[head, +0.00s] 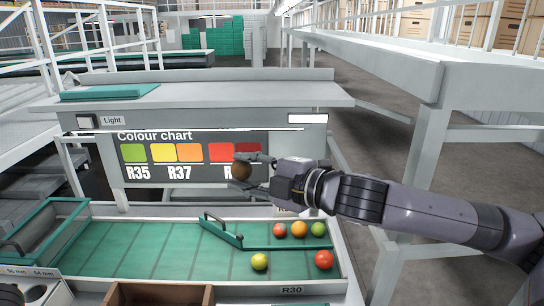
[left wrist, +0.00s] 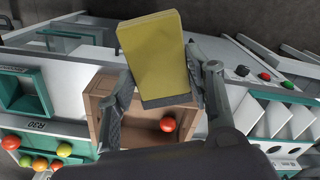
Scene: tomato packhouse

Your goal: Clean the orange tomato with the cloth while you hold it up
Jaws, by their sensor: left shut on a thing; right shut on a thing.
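My right gripper (head: 250,171) is shut on a round brownish tomato (head: 241,172), held up in front of the colour chart. The tomato's skin looks dark and dull; the frames do not show clearly whether it is orange beneath. In the left wrist view my left gripper (left wrist: 163,75) is shut on a yellow, block-shaped cloth (left wrist: 153,50) with a dark lower edge. The cloth stands up between the two fingers, over a brown box. The left gripper and the cloth do not show in the head view. A clean-looking orange tomato (head: 299,229) lies on the green tray.
The green tray (head: 185,250) holds several other tomatoes at its right, around a low green divider (head: 228,233). The brown box (left wrist: 102,88) below my left gripper holds a red tomato (left wrist: 168,125). The colour chart panel (head: 200,145) stands behind, under a grey shelf (head: 230,92).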

